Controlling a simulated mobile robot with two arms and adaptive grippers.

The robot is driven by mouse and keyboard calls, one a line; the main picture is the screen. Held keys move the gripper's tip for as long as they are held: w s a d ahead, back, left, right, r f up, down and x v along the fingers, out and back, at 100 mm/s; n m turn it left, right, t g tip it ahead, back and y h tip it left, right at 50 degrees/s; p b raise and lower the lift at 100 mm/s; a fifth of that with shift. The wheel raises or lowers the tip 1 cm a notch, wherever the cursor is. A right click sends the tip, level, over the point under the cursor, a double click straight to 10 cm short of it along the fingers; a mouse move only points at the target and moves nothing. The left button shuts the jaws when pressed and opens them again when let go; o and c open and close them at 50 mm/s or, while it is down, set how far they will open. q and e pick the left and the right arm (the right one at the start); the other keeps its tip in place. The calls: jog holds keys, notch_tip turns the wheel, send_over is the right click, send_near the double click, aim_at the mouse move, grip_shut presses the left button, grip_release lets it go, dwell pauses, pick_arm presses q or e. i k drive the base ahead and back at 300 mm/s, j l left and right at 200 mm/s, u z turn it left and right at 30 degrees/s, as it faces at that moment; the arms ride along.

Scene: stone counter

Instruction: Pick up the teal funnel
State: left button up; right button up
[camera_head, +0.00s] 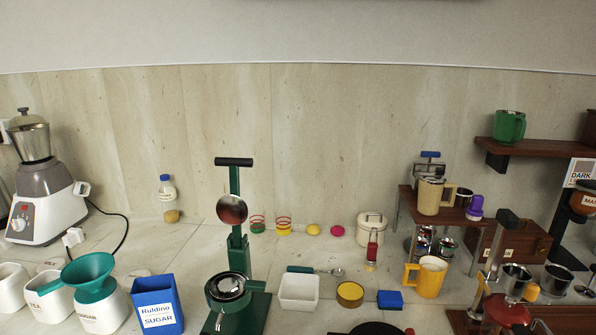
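The teal funnel (88,268) is at the lower left in the head view, wide mouth up. It rests on top of a white labelled jar (104,314), with its narrow lower end hidden in or behind the jar's opening. A short teal handle sticks out from the funnel to the left, over a neighbouring white jar (48,306). Neither of my grippers shows in this view.
A blue sugar box (157,304) stands close right of the funnel's jar. A blender (42,185) with a black cord stands behind left. A green press (236,262), white tub (299,290) and yellow mug (427,276) stand farther right.

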aim_at(89, 273)
jog(key=u, duration=1.3)
jog(key=i+j+z, duration=0.1)
jog(key=j, duration=0.25)
jog(key=i+j+z, duration=0.1)
jog(key=j, duration=0.3)
jog(key=i+j+z, duration=0.1)
jog(key=j, duration=0.3)
jog(key=i, duration=0.05)
